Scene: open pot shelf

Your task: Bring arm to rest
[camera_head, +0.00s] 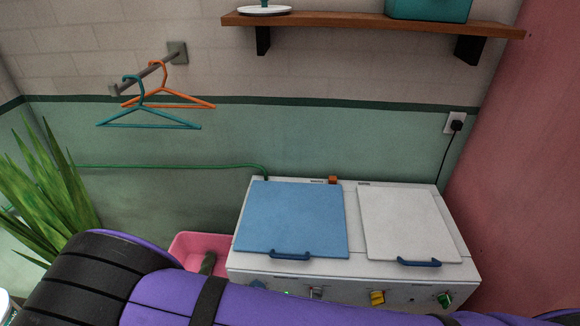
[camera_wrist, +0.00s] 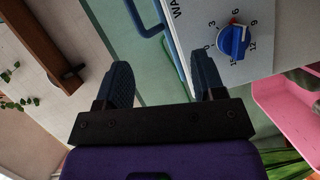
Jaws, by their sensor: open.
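My gripper (camera_wrist: 163,88) shows in the wrist view with its two dark fingers spread apart and nothing between them. Beyond the fingers are the green wall and the white front of a washing machine with a blue dial (camera_wrist: 234,40). My purple and black arm stretches across the bottom of the head view, in front of the machine's lower part. The gripper itself is not visible in the head view.
The white machine (camera_head: 300,268) has a blue lid (camera_head: 292,220) and a white lid (camera_head: 408,222), both shut. A pink basin (camera_head: 200,243) and a plant (camera_head: 45,190) stand left. Hangers (camera_head: 150,125) hang on a wall rod. A wooden shelf (camera_head: 350,24) is above.

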